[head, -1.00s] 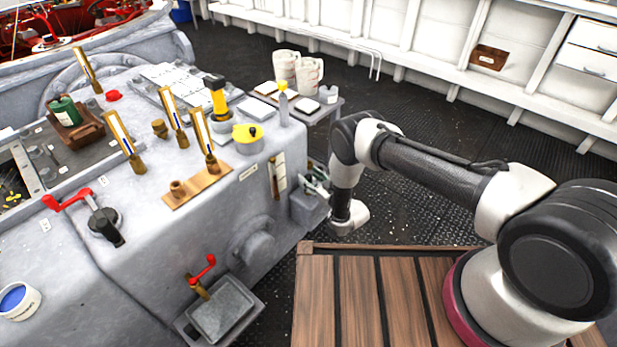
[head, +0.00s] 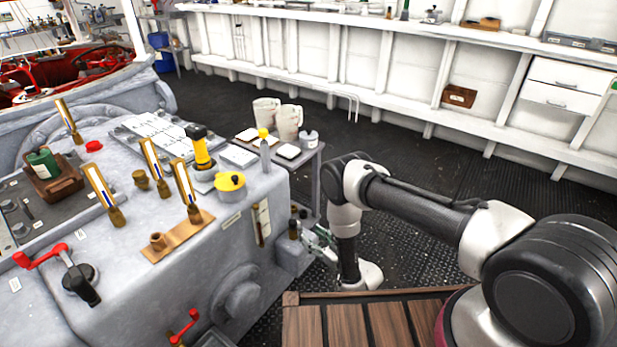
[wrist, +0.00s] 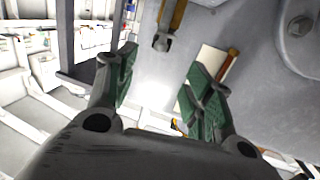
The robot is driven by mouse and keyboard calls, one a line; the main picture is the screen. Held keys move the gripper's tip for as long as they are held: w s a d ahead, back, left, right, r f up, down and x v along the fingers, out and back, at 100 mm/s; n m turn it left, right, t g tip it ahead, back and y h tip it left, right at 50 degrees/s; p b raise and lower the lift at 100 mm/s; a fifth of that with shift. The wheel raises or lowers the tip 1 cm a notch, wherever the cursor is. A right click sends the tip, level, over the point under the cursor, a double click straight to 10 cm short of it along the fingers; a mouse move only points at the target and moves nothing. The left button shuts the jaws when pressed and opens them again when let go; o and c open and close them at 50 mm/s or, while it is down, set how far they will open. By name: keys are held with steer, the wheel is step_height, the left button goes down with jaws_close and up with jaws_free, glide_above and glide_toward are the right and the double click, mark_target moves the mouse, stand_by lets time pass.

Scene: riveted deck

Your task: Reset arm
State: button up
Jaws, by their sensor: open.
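My gripper (wrist: 160,92) shows in the wrist view with its two green-padded fingers spread apart and nothing between them. In the head view my gripper (head: 322,246) is partly hidden behind my wrist and sits close to the right side of the grey machine (head: 215,262). My arm reaches left from its base at the right, bends at the elbow and hangs down at the wrist. In the wrist view the machine's grey face (wrist: 262,95) fills the area beyond the fingers. I cannot tell whether the fingertips touch it.
A small side table (head: 318,160) with two pale jugs stands behind the machine. Brass gauges, a yellow-lidded pot (head: 230,186) and a red-handled crank (head: 45,257) are on the machine top. A wooden slatted deck (head: 350,325) lies below my arm. Dark floor (head: 420,150) behind is clear.

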steer(key=s+d+f+g+h, duration=0.4)
steer(key=s+f+g, duration=0.1)
steer(key=f, duration=0.2)
steer(key=s+d+f+g+h, duration=0.4)
steer(key=f, duration=0.2)
steer(key=s+d+r+m+g+h, duration=0.15)
steer(key=d+r, duration=0.25)
steer(key=r, duration=0.9)
steer(key=s+d+r+m+g+h, duration=0.1)
steer(key=s+d+r+g, duration=0.3)
steer(key=r, duration=0.9)
steer(key=w+d+r+m+g+h, duration=0.15)
steer(key=d+r, duration=0.35)
steer(key=r, duration=0.8)
steer(key=s+d+r+m+t, duration=0.1)
steer(key=s+d+r+t, duration=0.1)
steer(key=s+r, duration=0.4)
steer(key=s+d+r+m+t, duration=0.1)
steer(key=s+d+r, duration=0.4)
steer(key=r, duration=1)
steer(key=s+d+r+m+t, duration=0.2)
steer(key=s+d+r+t, duration=0.2)
steer(key=s+r, duration=0.3)
step_height(320, 180, up, 4)
steer(key=shift+s+r+y, duration=0.2)
steer(key=shift+r+y, duration=0.05)
steer(key=shift+y, duration=0.05)
